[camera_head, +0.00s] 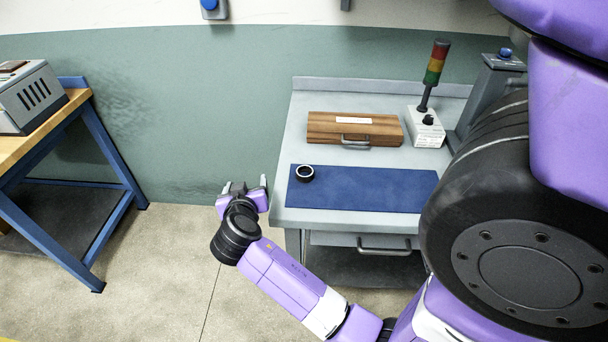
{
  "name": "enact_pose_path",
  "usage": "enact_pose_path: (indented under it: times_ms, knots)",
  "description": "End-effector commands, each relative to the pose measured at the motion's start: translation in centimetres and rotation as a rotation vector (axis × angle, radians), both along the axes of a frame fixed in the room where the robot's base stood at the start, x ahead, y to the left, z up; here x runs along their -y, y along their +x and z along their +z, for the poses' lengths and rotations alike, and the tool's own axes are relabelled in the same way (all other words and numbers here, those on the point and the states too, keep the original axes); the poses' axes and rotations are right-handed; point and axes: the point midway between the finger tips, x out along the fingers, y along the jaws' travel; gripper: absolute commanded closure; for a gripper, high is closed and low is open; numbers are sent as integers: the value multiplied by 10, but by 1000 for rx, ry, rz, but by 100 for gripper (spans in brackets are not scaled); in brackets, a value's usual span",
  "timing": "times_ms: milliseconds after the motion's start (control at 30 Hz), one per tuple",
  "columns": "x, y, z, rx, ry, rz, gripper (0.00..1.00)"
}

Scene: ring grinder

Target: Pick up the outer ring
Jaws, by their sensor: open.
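The outer ring (305,180) is a small dark ring with a lighter inner edge. It lies near the left end of the blue mat (375,200) on the grey bench. My gripper (244,185) is to the left of the bench in the picture, apart from the ring. Its two fingers are spread and point away from the camera, with nothing seen between them. Its height against the bench top is hard to tell.
Behind the mat are a wooden case (370,140) and a signal tower (436,72) on a white box (424,127). A large black wheel-shaped machine part (520,262) fills the right. A wooden-topped workbench (45,125) stands left. Floor between is clear.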

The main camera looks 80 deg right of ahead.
Motion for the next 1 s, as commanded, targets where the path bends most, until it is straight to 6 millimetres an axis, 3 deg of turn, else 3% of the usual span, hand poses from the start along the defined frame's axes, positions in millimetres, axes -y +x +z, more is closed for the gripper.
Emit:
enact_pose_path:
  times_ms: [33, 100, 200, 333, 467, 1000]
  knots:
    - [17, -13, 5, 9, 0, -125, 27]
    - [30, -36, 10, 29, -1, -294, 27]
    - [35, -66, 14, 63, -12, -492, 27]
    - [31, -92, 14, 106, -25, -651, 27]
    - [30, -104, 12, 127, -29, -713, 27]
    - [80, -128, -18, 127, -27, -717, 27]
